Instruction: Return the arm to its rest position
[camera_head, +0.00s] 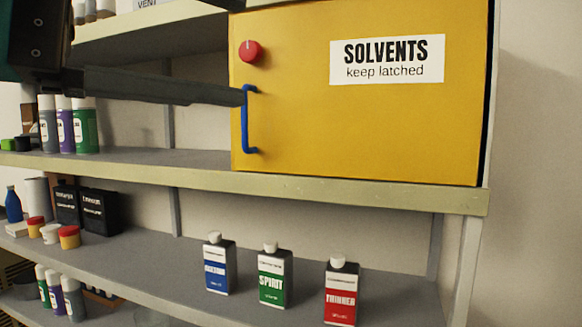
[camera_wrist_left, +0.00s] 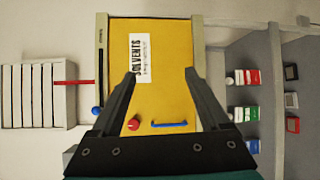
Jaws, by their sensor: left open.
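My left gripper reaches in from the upper left of the head view, where one dark finger (camera_head: 160,88) shows, its tip overlapping the top of the blue handle (camera_head: 248,120). In the wrist view the left gripper (camera_wrist_left: 162,76) is open, fingers spread with nothing between them. The yellow solvents cabinet (camera_head: 350,125) fills the view beyond it; its door looks shut. The handle also shows in the wrist view (camera_wrist_left: 169,124), between the fingers' lower parts in the picture. Whether a finger touches it, I cannot tell. My right gripper is not in view.
A red knob (camera_head: 250,51) sits on the cabinet front above the handle. Blue, green (camera_head: 271,276) and red bottles stand on the shelf below. Spray cans (camera_head: 84,125) stand on the left of the cabinet's shelf. The wall right of the shelving is bare.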

